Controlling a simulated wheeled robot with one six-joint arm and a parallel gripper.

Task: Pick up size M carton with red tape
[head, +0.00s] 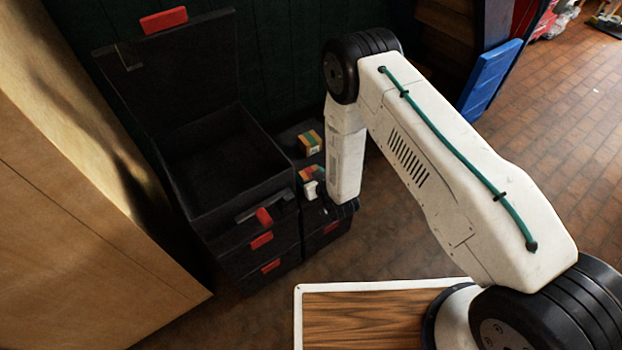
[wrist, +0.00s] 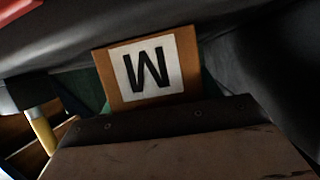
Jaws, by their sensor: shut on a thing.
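My gripper (head: 312,188) is low beside the black toolboxes, largely hidden by my own forearm. In the wrist view the carton (wrist: 102,73) stands just beyond a dark jaw edge. Its white label bears a black letter that reads as an upside-down M. No red tape shows on that face in the wrist view. The carton's lower part is hidden by the jaw.
A black toolbox (head: 190,208) with red latches stands open at the left, its lid up and its inside dark. Another small carton (head: 309,142) with a green-and-white label sits on the dark box behind. A large cardboard box (head: 80,230) fills the left. Brick floor lies open at the right.

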